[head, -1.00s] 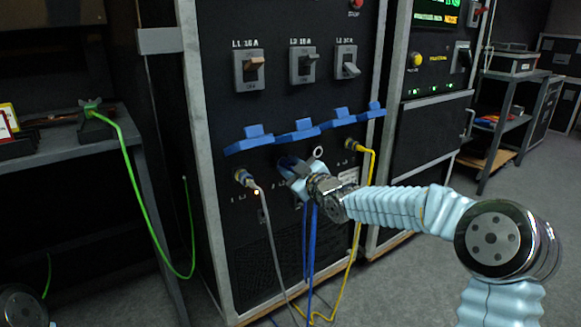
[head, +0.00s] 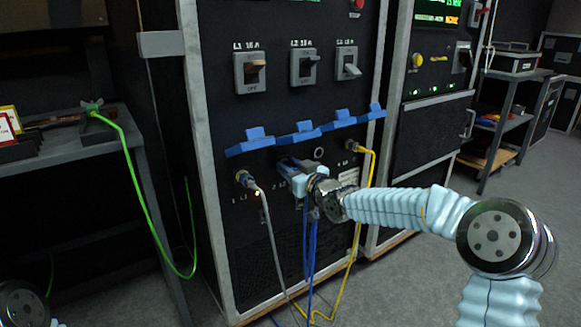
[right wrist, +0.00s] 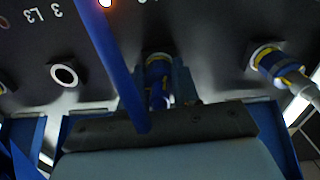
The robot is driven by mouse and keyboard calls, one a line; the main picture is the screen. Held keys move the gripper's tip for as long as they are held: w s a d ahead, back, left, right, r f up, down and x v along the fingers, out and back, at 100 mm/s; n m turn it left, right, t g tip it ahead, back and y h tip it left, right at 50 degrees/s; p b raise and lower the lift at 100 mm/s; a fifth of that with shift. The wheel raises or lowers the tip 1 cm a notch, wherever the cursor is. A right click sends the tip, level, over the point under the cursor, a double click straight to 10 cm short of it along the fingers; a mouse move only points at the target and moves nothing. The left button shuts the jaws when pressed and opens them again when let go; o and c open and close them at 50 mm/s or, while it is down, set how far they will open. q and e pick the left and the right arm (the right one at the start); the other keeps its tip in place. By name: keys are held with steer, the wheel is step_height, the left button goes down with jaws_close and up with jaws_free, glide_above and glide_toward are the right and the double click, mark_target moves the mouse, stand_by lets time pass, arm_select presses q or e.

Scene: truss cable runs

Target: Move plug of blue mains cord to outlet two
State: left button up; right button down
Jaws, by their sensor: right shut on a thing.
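My right gripper (head: 292,170) is at the second outlet from the left on the black rack panel. In the right wrist view its jaws (right wrist: 160,110) are shut on a blue plug (right wrist: 157,82). The plug's front end is at the socket of outlet two, lined up with it; I cannot tell if it is fully seated. A blue cord (head: 309,245) hangs below the gripper and crosses the right wrist view (right wrist: 112,65). Outlet three (head: 319,153) is an empty ring, also empty in the right wrist view (right wrist: 65,74). My left gripper is out of view.
A grey cord's plug (head: 243,178) sits in outlet one, beside my gripper. A yellow cord's plug (head: 352,147) sits in outlet four. Blue lids (head: 298,130) stick out just above the outlets. Breaker switches (head: 303,66) are higher up. A green cord (head: 135,165) hangs at left.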

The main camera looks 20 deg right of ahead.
steer(key=shift+w+r, duration=0.1)
steer(key=m, duration=0.3)
steer(key=c, duration=0.7)
jaws_free()
steer(key=shift+c, duration=0.2)
steer(key=shift+b+v, duration=0.55)
steer(key=shift+v, duration=1.95)
